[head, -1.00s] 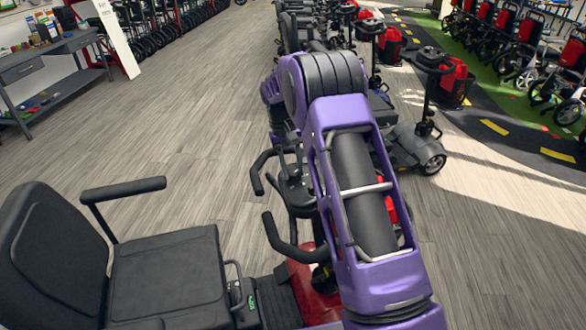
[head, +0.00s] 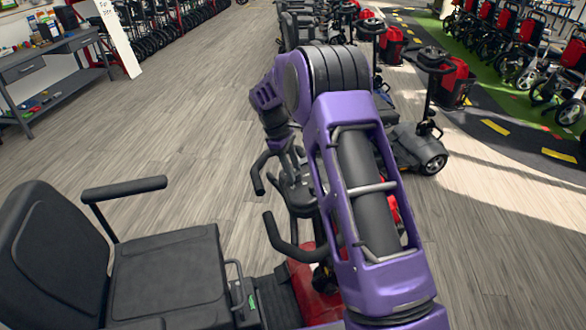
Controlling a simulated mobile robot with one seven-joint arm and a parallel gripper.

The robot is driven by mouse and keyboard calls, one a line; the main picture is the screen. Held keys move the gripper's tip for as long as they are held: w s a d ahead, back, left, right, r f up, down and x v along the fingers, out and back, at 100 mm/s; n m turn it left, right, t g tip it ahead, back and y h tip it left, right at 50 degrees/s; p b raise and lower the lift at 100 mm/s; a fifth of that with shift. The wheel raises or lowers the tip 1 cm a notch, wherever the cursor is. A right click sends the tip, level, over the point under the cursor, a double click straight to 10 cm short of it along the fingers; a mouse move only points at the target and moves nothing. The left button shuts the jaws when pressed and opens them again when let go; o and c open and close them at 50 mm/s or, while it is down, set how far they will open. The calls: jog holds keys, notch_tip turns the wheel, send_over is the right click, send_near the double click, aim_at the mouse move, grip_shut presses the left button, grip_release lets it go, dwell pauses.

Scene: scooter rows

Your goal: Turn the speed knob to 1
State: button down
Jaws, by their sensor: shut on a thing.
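The near red scooter's tiller console (head: 298,190) stands between its two black curved handlebars in the head view. My gripper (head: 291,168) is a small dark shape pointing down at the console from above, partly behind my purple arm. It is shut on the speed knob at the console top. The knob itself is too small and too covered to see, and so are its numbers and its setting.
The scooter's black seat (head: 168,275) with a raised armrest (head: 124,189) is at lower left. Another scooter (head: 418,140) stands to the right, with more behind. A grey workbench (head: 52,65) is at upper left. The wooden floor (head: 150,130) between is clear.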

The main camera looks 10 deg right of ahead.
jog(key=n, duration=0.4)
jog(key=shift+n+t, duration=0.3)
jog(key=shift+n, duration=0.1)
jog(key=n, duration=0.4)
jog(key=shift+s+t, duration=0.1)
jog(key=shift+t, duration=0.3)
jog(key=shift+c, duration=2.4)
grip_release()
jog(key=w+v, duration=0.1)
jog(key=v, duration=1.6)
jog(key=shift+s+a, duration=0.3)
jog(key=shift+s, duration=0.15)
jog(key=shift+r, duration=0.15)
